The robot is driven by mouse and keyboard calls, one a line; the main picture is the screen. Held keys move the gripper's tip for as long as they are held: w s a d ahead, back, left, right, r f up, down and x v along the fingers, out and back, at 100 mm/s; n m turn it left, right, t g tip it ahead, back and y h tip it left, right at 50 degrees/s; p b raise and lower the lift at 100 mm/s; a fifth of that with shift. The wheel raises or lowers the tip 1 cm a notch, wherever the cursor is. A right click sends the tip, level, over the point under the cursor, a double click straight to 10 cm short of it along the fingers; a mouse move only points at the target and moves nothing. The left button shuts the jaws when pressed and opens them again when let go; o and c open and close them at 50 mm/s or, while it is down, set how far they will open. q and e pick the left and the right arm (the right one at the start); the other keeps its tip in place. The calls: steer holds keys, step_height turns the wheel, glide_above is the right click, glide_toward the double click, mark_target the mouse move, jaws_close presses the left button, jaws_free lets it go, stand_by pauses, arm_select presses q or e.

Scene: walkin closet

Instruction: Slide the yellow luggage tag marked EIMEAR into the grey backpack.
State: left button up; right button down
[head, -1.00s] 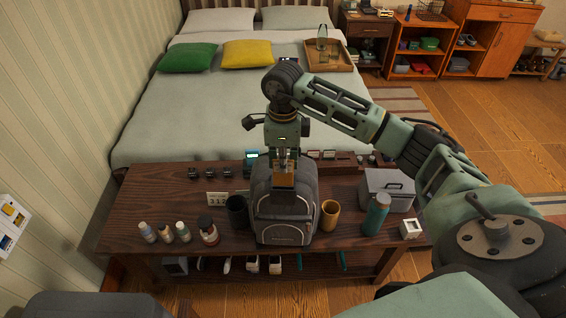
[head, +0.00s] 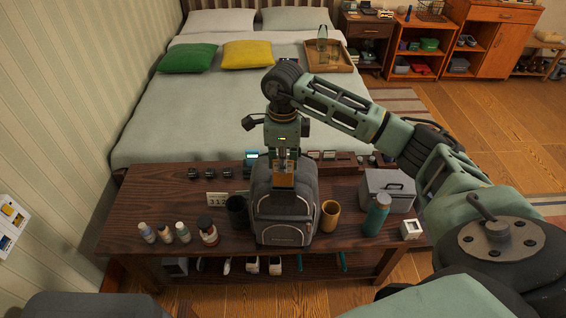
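The grey backpack (head: 285,235) stands upright on the dark wooden bench, its front facing me. My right gripper (head: 284,168) points straight down over the top of the backpack. A small orange-yellow tag (head: 283,181) shows at its fingertips, and the fingers look closed on it. The tag overlaps the upper part of the backpack in the picture; I cannot tell how much of it is inside the opening. Its lettering is too small to read. My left gripper is not in view.
A dark cup (head: 237,212) stands close left of the backpack and a tan cup (head: 329,216) close right. Several small bottles, a teal bottle (head: 376,214) and a grey box (head: 387,190) are also on the bench (head: 140,205). The bed lies behind.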

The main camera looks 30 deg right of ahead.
mark_target(283, 186)
steer(key=shift+f+b, duration=0.85)
steer(key=shift+f, duration=0.1)
stand_by(1.1)
steer(key=shift+f+b, duration=2.15)
steer(key=shift+f, duration=0.65)
stand_by(0.6)
steer(key=c, duration=1.9)
jaws_free()
steer(key=shift+o, duration=0.5)
steer(key=shift+o, duration=1.4)
steer(key=shift+r, duration=0.15)
steer(key=shift+r+p, duration=2.5)
steer(key=shift+r, duration=1.4)
